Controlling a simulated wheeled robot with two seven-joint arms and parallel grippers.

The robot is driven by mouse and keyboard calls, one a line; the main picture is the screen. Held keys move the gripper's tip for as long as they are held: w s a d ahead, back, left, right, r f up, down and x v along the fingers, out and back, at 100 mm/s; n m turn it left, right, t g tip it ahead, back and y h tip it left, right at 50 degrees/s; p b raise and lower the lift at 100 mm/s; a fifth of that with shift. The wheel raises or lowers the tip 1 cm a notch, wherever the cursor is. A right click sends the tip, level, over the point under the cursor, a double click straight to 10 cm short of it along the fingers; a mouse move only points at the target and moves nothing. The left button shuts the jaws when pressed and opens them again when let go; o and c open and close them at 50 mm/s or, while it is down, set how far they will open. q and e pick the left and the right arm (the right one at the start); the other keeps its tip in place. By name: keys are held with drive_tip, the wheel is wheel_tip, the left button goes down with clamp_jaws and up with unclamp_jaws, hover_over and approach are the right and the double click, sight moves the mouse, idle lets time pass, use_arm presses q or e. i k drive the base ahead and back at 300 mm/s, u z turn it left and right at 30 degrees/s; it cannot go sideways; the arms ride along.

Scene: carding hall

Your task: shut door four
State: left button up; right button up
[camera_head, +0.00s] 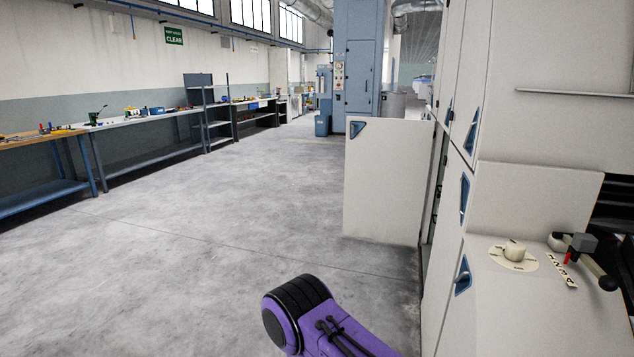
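A cream door (385,190) stands swung open from the long cream machine (540,130) on the right. It sticks out to the left across the aisle, with a blue triangular handle recess (358,129) at its top left corner. A dark gap shows between the door's right edge and the machine side. No door number is readable, so I cannot tell for sure that this is door four. The nearer doors on the machine side, with blue handle recesses (464,198), look closed. A purple and black link of my own arm shows at the bottom; neither gripper is in view.
A dial (513,253) and a lever with a red part (580,246) sit on the machine at the near right. Workbenches (145,124) with tools line the left wall. A blue cabinet (362,75) stands at the back. The grey floor between is clear.

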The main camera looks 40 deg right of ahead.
sight(386, 168)
drive_tip(key=i, duration=0.75)
drive_tip(key=z, duration=0.65)
drive_tip(key=i, duration=3.15)
drive_tip(key=z, duration=0.55)
drive_tip(key=i, duration=2.8)
drive_tip(key=z, duration=0.6)
drive_tip(key=i, duration=2)
drive_tip(key=z, duration=1.2)
drive_tip(key=i, duration=1)
drive_tip(key=z, duration=2)
drive_tip(key=i, duration=0.95)
drive_tip(key=z, duration=0.55)
